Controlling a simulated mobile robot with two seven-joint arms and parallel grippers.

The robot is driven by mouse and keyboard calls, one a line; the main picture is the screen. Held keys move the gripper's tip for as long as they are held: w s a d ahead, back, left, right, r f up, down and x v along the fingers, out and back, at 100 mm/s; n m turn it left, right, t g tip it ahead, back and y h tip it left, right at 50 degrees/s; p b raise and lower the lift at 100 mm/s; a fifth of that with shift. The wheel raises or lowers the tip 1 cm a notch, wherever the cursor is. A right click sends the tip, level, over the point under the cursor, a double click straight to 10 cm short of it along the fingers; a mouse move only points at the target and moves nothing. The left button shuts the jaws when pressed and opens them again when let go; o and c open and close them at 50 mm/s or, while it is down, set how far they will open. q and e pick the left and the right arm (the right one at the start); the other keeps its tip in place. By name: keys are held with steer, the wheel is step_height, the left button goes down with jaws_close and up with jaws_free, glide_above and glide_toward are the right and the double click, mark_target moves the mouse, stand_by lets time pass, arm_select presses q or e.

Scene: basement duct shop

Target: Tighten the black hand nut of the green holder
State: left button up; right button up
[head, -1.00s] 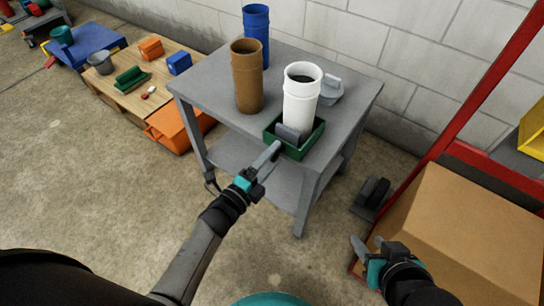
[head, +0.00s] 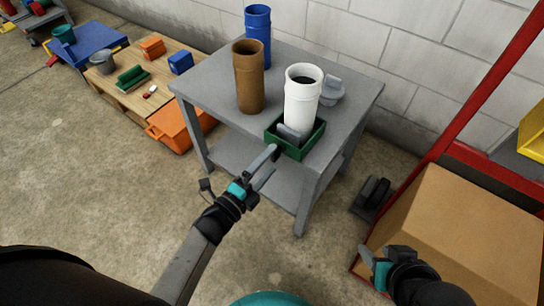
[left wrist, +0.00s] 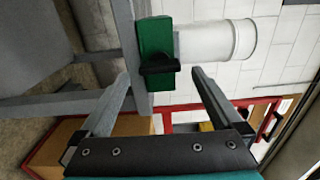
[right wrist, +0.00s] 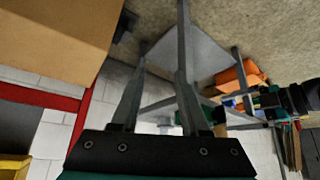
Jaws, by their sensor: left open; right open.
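My left gripper (head: 268,157) is open in front of that face. Its fingers (left wrist: 162,78) are on either side of the nut's line, apart from it. My right gripper (head: 370,256) is open and empty beside the cardboard box.
The grey table (head: 206,92) also bears a brown cylinder (head: 249,80), a blue cylinder (head: 258,38) and a grey lidded item (head: 331,90). A cardboard box (head: 465,225) on a red-framed rack stands at right.

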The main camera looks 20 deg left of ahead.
arm_select(q)
steer(key=p+v, duration=0.3)
steer(key=v, duration=1)
arm_select(e)
steer(key=f, duration=0.1)
steer(key=s+d+f+g, duration=0.1)
steer(key=s+d+f+g+h, duration=0.1)
steer(key=f, duration=0.1)
